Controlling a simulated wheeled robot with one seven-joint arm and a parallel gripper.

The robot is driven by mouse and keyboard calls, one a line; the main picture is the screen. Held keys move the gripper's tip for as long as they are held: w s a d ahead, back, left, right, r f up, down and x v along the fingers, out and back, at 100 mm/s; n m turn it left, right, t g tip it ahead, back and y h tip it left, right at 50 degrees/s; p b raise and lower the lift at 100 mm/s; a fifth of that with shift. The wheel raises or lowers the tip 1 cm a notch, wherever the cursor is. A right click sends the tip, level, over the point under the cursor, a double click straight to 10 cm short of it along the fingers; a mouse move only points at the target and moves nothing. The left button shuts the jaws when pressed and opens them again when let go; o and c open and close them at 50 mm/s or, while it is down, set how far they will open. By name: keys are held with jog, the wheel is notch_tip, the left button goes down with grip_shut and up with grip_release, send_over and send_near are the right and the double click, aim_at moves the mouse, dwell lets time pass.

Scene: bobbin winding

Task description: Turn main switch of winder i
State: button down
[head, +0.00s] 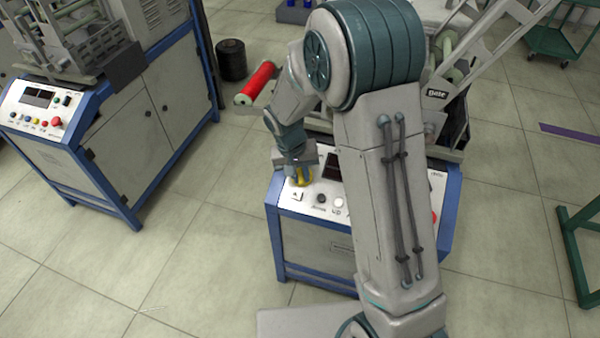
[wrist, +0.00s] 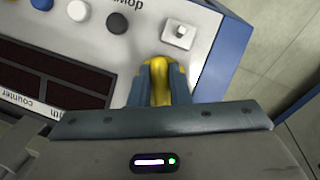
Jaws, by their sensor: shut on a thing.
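The winder (head: 430,182) in front of me has a white sloped control panel in a blue frame. My gripper (head: 301,177) is at the panel's upper left corner in the head view. It is shut on a yellow knob (wrist: 160,88), which sits between the two blue fingers in the wrist view. The fingers cover the knob's sides, and its turned angle is hard to tell. A small light toggle (wrist: 179,34) on a square plate sits beside the knob. My arm hides much of the panel in the head view.
Black (wrist: 117,22), white (wrist: 78,10) and blue buttons and a dark counter display (wrist: 55,80) share the panel. Another winder (head: 140,115) stands at left. A red roll (head: 257,83) lies behind my gripper. The floor between the winders is clear.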

jog(key=shift+n, duration=0.5)
jog(key=shift+h, duration=0.3)
jog(key=c, duration=1.4)
grip_release()
jog(key=shift+o, duration=0.2)
jog(key=p+v, duration=0.2)
jog(key=v, duration=1.2)
jog(key=shift+d, duration=0.1)
